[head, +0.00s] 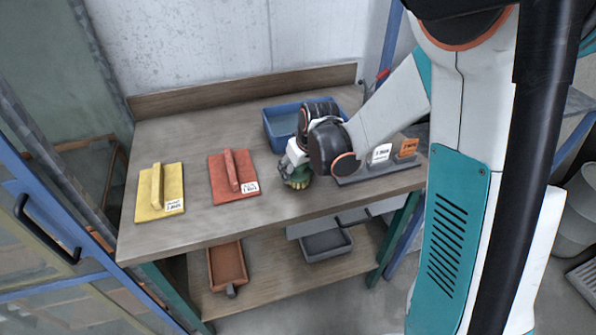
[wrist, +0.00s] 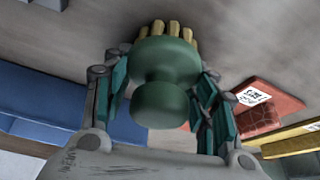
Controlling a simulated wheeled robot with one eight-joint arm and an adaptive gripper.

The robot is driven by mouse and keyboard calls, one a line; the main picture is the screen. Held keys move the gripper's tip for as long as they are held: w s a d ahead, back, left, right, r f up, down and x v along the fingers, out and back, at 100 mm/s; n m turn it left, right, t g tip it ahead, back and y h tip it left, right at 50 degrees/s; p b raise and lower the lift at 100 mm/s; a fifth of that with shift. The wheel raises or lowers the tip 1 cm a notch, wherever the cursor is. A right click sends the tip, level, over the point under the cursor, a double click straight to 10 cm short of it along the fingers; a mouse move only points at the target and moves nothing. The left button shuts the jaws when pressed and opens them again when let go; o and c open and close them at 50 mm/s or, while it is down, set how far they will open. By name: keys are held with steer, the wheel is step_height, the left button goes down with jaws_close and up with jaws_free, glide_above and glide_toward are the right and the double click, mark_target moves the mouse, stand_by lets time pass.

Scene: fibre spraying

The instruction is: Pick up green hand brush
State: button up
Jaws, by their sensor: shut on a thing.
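The green hand brush, with a round knob and pale yellow bristles, shows in the wrist view (wrist: 165,85) between the two fingers of my gripper (wrist: 160,100). The fingers close on it from both sides, and its knob faces the camera. In the head view, the brush (head: 297,181) is at the wooden table's middle right, mostly hidden under my gripper (head: 297,168). I cannot tell whether its bristles touch the tabletop.
The wooden table (head: 200,135) also bears a yellow float (head: 172,195), a red float (head: 219,180), a blue tray (head: 276,144) behind my gripper, and a grey holder with labelled blocks (head: 375,172) at right. A lower shelf (head: 270,273) holds trays.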

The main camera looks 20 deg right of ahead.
step_height(320, 180, up, 20)
steer(key=p, duration=0.6)
steer(key=shift+p, duration=0.4)
steer(key=o, duration=0.4)
steer(key=shift+c, duration=1.3)
